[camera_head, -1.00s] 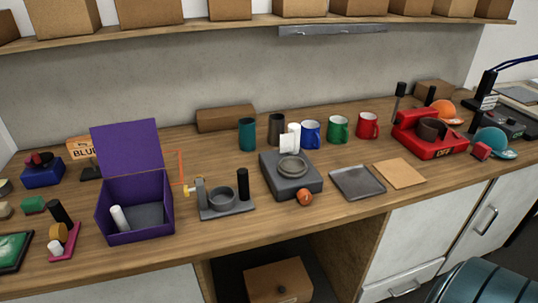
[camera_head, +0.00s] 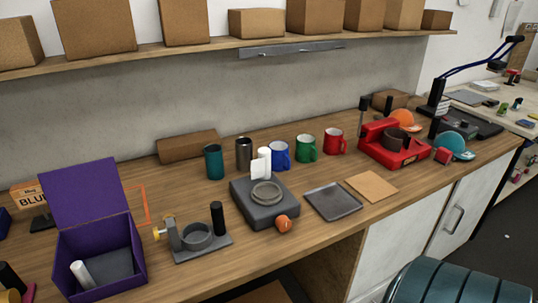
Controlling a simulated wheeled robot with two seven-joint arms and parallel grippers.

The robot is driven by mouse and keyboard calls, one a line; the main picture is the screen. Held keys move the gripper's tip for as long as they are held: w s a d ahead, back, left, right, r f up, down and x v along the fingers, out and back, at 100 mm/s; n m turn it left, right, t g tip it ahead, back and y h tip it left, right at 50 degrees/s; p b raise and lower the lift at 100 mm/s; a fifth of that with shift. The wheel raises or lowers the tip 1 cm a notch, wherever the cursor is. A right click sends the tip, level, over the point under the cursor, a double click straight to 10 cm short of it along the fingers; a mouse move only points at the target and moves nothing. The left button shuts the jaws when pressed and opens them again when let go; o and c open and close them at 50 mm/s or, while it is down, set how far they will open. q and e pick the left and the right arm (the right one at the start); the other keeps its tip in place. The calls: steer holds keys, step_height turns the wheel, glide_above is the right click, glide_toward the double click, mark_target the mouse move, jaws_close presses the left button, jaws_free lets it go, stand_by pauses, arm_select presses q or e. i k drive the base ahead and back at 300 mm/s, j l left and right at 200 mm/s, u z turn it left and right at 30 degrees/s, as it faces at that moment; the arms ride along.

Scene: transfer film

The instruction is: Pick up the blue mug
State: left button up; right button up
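The blue mug (camera_head: 279,155) stands upright on the wooden worktop, near the middle of the head view. A white roll with a loose white flap (camera_head: 261,163) stands just left of it and is close to its left side. A green mug (camera_head: 306,148) stands just right of the blue one, with the blue mug's handle between them. A red mug (camera_head: 334,141) is further right. Neither of my grippers shows in the head view.
In front of the blue mug is a dark grey device with a round plate (camera_head: 262,203). A teal cup (camera_head: 214,161) and a dark metal cup (camera_head: 244,153) stand left. A grey tray (camera_head: 332,201) and a red press (camera_head: 394,146) are right. A shelf with boxes (camera_head: 270,44) hangs above.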

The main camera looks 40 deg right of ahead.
mark_target(281, 160)
steer(key=i, duration=0.2)
steer(key=z, duration=1.6)
steer(key=k+l, duration=0.2)
